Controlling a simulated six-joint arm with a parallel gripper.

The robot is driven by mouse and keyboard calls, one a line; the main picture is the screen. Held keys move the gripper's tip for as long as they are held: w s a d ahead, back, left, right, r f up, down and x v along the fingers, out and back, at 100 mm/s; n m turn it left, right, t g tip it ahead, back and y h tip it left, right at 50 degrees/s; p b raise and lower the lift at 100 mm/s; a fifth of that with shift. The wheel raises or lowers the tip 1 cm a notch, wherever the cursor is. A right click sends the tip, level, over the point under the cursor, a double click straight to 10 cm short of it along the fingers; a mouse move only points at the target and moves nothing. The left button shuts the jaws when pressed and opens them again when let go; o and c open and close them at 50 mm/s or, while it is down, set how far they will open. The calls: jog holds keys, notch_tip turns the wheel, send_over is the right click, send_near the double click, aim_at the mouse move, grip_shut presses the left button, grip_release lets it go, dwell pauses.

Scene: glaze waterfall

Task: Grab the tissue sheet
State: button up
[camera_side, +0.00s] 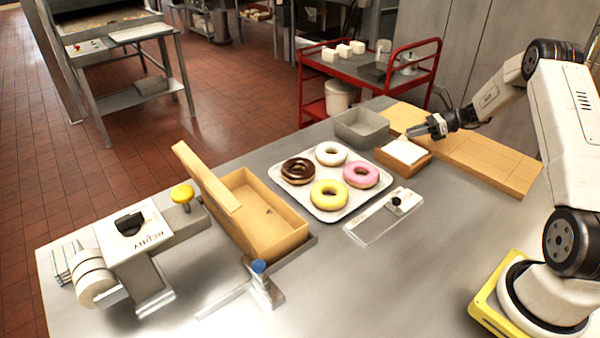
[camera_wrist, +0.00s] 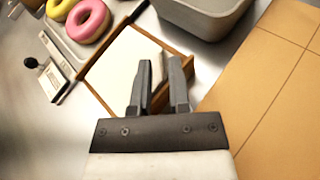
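The white tissue sheet (camera_side: 405,150) lies in a small brown wooden tray (camera_side: 418,171) on the steel counter. In the wrist view the sheet (camera_wrist: 120,62) is a flat white surface inside the tray's wooden rim. My gripper (camera_side: 416,132) is above the tray's far side in the side view. In the wrist view its two dark fingers (camera_wrist: 162,72) are apart with a narrow gap, over the sheet's right edge. I see nothing clearly held between them. The fingers cover part of the sheet and of the tray's rim.
A grey metal pan (camera_side: 362,128) stands just behind the tray. A tray of donuts (camera_side: 331,208) is to the left, and a flat scraper-like tool (camera_side: 380,220) lies in front. Tan boards (camera_side: 480,160) lie to the right. An open cardboard box (camera_side: 262,225) stands farther left.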

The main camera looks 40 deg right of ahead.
aim_at(404, 135)
jog(key=shift+x, duration=1.65)
grip_shut()
